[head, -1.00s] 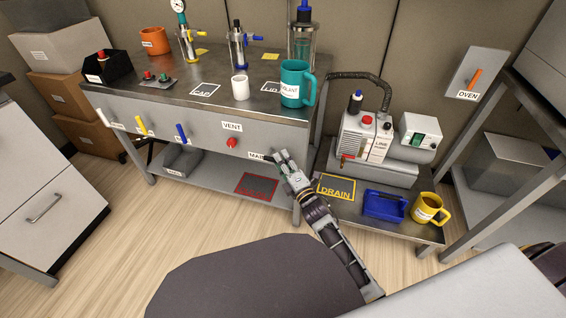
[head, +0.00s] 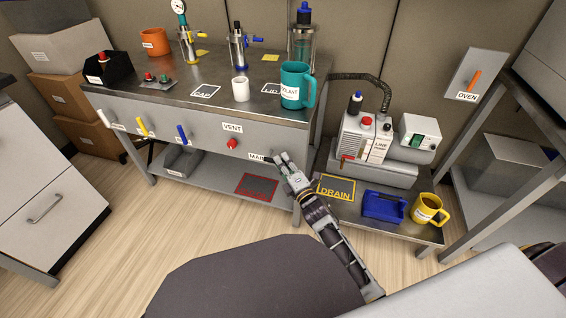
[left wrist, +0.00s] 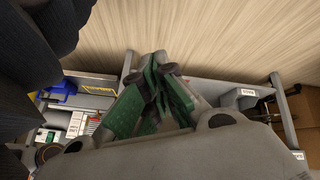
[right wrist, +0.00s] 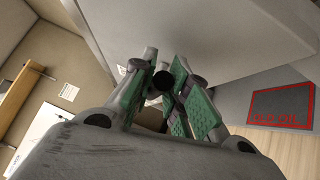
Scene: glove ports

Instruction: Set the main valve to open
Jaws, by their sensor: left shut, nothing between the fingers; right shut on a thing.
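The main valve is on the bench's front panel, beside the partly covered label "MAIN" (head: 257,157). My right gripper (head: 279,159) is at that spot and hides most of the valve in the head view. In the right wrist view a small dark round piece, apparently the main valve's handle (right wrist: 161,81), lies between the green-padded fingers, and the gripper is shut on it. The handle's angle cannot be told. My left gripper (left wrist: 155,72) is shut and empty in the left wrist view, away from the bench; it does not show in the head view.
A red vent knob (head: 232,144) is left of the main valve, with white, yellow and blue (head: 182,134) handles further left. A teal mug (head: 297,85) stands on the bench top above. A lower table with a blue tray (head: 383,206) and yellow mug (head: 427,209) is to the right.

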